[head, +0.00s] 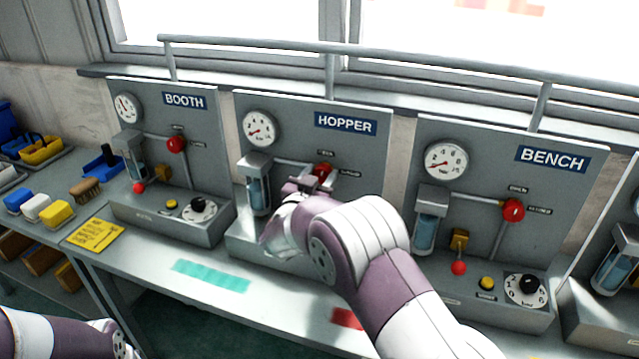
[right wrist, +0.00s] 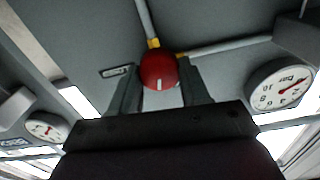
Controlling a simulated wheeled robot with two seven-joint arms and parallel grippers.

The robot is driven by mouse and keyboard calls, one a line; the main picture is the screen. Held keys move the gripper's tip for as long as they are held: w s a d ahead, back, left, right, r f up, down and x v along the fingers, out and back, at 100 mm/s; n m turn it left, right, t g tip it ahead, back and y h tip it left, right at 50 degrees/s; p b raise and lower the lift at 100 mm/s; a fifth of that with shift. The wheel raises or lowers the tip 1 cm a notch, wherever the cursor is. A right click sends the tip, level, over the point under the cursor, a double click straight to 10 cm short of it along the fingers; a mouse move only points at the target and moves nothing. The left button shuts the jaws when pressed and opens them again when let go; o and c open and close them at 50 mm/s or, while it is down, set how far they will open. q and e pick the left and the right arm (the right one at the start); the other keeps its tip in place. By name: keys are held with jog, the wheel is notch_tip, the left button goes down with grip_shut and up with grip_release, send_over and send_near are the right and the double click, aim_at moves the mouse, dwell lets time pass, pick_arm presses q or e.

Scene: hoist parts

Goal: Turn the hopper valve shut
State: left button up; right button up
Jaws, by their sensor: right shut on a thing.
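The HOPPER panel (head: 350,160) stands in the middle, with a gauge (head: 259,128) at its upper left and a filter bowl (head: 257,190) below. Its red round valve knob (head: 323,171) is partly hidden by my right gripper (head: 301,187). In the right wrist view the red knob (right wrist: 159,71) sits between the two fingers of my right gripper (right wrist: 160,88), which is shut on it. A white mark on the knob points toward the gripper. Part of my left arm shows at the lower left in the head view; its gripper is not clearly visible.
The BOOTH panel (head: 200,125) stands to the left and the BENCH panel (head: 480,170) to the right, each with its own red knob. A rail (head: 400,60) runs above the panels. Brushes and colored blocks lie at the far left beside a yellow card (head: 94,235).

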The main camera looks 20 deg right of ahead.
jog(key=shift+f+m+b, duration=0.35)
jog(key=shift+m+b, duration=0.45)
jog(key=shift+m, duration=0.1)
jog(key=m+b, duration=0.9)
jog(key=shift+s+d+f, duration=0.1)
jog(key=shift+m+b, duration=0.95)
jog(key=shift+m, duration=0.15)
jog(key=shift+m+b, duration=0.75)
jog(key=shift+m, duration=0.15)
jog(key=o, duration=1.1)
jog(key=shift+r, duration=0.2)
jog(key=shift+c, duration=0.2)
jog(key=v, duration=1.2)
jog(key=shift+s+a, duration=0.2)
jog(key=shift+s, duration=0.1)
